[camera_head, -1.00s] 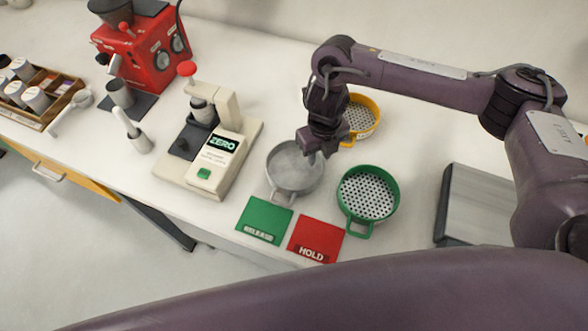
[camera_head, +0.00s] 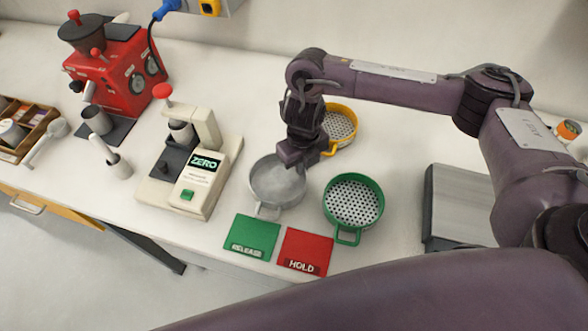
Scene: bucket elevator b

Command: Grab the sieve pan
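A grey round pan (camera_head: 277,186), which looks like the sieve pan, sits on the white bench with its handle toward the front edge. Beside it on the right is a green-rimmed sieve (camera_head: 353,202). A yellow-rimmed sieve (camera_head: 341,127) lies behind, partly covered by my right arm. My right gripper (camera_head: 304,162) points down at the grey pan's back right rim and hides part of it. Whether it touches the pan, and whether its fingers are open, is unclear. My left gripper is out of view.
A green RELEASE card (camera_head: 252,237) and a red HOLD card (camera_head: 305,251) lie at the front edge. A cream device marked ZERO (camera_head: 202,178) stands left of the pan. A red machine (camera_head: 117,75) is at the back left. A grey metal box (camera_head: 459,210) is at the right.

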